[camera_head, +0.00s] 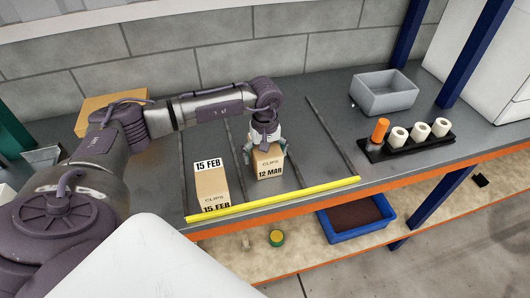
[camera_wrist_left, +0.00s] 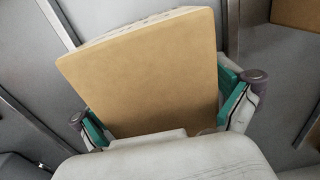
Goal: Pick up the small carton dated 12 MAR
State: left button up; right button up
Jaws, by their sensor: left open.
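The small carton dated 12 MAR (camera_head: 269,165) stands upright in a lane on the grey bench, with its CLIPS and date print facing forward. My left gripper (camera_head: 265,146) is directly above it, pointing down, its fingers at the carton's top edges. In the left wrist view the carton's brown side (camera_wrist_left: 150,78) fills the space between the open green fingers of the left gripper (camera_wrist_left: 165,108). Whether the pads touch it cannot be told. A second carton, dated 15 FEB (camera_head: 211,186), stands in the lane to its left. My right gripper is not in view.
Thin dark dividers (camera_head: 331,138) separate the lanes. A yellow strip (camera_head: 290,197) runs along the front. A grey bin (camera_head: 385,92) and a black rack (camera_head: 407,149) with an orange and several white spools stand at right. A blue tray (camera_head: 356,219) is below.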

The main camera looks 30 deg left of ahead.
pick_arm(q)
jog(key=c, duration=1.4)
jog(key=shift+r, duration=0.1)
jog(key=shift+c, duration=0.2)
